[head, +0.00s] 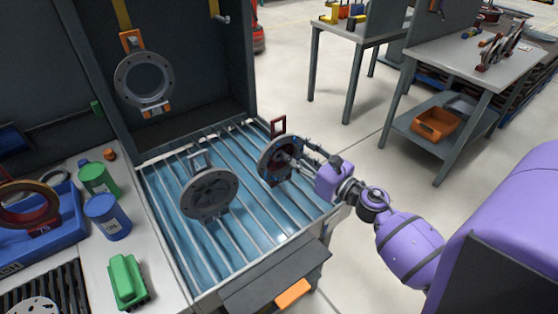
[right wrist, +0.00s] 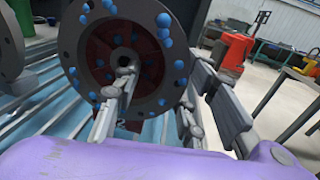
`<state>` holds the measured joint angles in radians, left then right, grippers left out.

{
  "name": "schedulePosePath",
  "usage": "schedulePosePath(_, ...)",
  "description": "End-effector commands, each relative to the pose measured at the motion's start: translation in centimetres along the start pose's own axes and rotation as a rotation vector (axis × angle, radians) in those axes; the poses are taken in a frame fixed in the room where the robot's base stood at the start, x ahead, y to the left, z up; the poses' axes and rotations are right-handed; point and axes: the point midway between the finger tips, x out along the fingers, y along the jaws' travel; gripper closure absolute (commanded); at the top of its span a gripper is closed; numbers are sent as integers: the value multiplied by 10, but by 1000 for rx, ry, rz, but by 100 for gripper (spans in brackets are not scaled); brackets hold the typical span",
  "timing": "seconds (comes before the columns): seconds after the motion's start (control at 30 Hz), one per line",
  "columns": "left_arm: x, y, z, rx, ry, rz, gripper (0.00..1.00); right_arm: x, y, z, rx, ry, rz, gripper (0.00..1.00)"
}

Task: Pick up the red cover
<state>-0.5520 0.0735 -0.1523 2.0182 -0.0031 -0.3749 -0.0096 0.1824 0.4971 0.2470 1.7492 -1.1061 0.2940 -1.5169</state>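The red cover (head: 272,165) is a round dark grey flange with a dark red centre and a red square handle on top. It stands upright in the slatted washing tray, at its right side. In the right wrist view the cover (right wrist: 85,60) shows blue spots, like drops, around its rim. My right gripper (head: 302,158) is at the cover's right side with its fingers spread. In the right wrist view one finger reaches across the cover's face near the hub, and the others are at the right rim. Whether they touch it is unclear. My left gripper is out of view.
A grey cover (head: 209,193) stands left of the red one on the slatted tray (head: 240,240). Another ring (head: 143,80) hangs on a hook behind. Cans (head: 107,216) and a blue holder (head: 50,240) stand on the left counter. Open floor lies to the right.

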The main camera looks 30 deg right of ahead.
Motion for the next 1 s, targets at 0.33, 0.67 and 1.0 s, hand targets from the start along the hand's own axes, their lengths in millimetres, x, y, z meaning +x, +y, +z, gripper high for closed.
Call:
schedulePosePath(0.33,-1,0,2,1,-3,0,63,1,1,3,1,-6,2,100)
schedulePosePath(0.67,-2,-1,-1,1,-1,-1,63,1,0,8,0,-6,2,100)
schedulePosePath(1.0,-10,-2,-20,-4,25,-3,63,-5,10,53,-5,-9,4,100)
